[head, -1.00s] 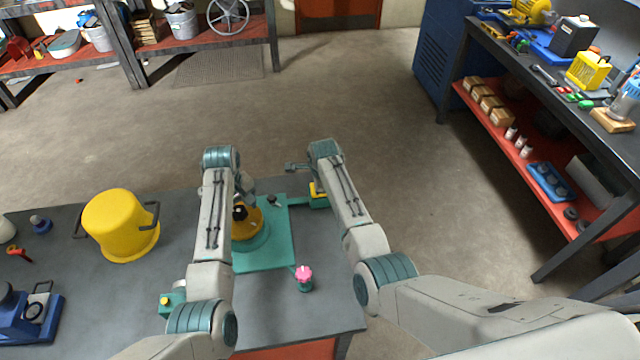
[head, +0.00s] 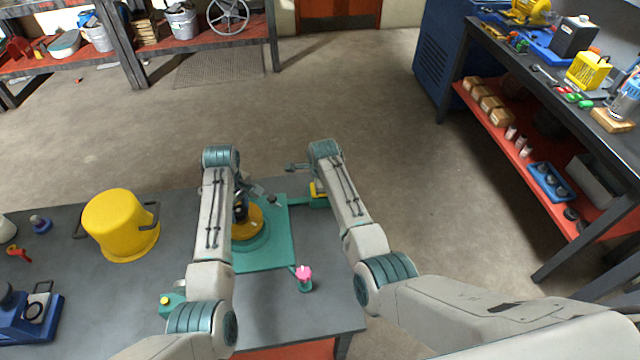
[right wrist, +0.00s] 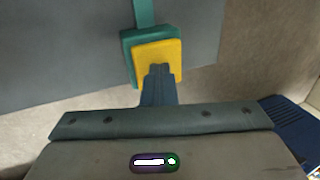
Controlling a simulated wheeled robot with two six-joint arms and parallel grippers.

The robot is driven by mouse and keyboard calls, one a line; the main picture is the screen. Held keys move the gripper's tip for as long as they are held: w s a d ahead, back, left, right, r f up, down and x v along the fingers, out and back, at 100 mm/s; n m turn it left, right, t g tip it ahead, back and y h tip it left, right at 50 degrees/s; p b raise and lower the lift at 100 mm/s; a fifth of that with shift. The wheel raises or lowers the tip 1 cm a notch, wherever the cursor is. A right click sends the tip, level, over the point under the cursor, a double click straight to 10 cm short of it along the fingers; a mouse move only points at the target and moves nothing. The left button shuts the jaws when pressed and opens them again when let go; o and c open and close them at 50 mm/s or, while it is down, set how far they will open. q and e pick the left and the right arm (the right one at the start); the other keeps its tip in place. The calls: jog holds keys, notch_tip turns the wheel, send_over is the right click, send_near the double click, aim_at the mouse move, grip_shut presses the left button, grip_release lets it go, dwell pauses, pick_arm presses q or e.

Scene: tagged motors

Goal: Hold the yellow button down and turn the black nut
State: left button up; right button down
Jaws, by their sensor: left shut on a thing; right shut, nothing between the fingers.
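The yellow button (head: 316,189) is a square pad on a teal base, joined by a teal arm to the motor's plate. My right gripper is shut and empty, with its fingertips (right wrist: 158,70) against the button's face in the right wrist view. In the head view my right arm partly hides it. The black nut (head: 240,214) is at the yellow motor (head: 250,224), mostly hidden by my left arm. My left gripper (head: 243,205) is shut on the nut; its fingertips are hard to make out.
The motor stands on a teal plate (head: 280,240) on the grey table (head: 270,318). A pink knob (head: 304,273) is at the plate's near right corner. A yellow bucket (head: 120,225) stands left. A teal block with a yellow top (head: 166,300) sits beside my left arm.

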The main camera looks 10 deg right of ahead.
pick_arm(q)
jog(key=n, duration=1.1)
jog(key=shift+s+f, duration=0.15)
jog(key=o, duration=1.1)
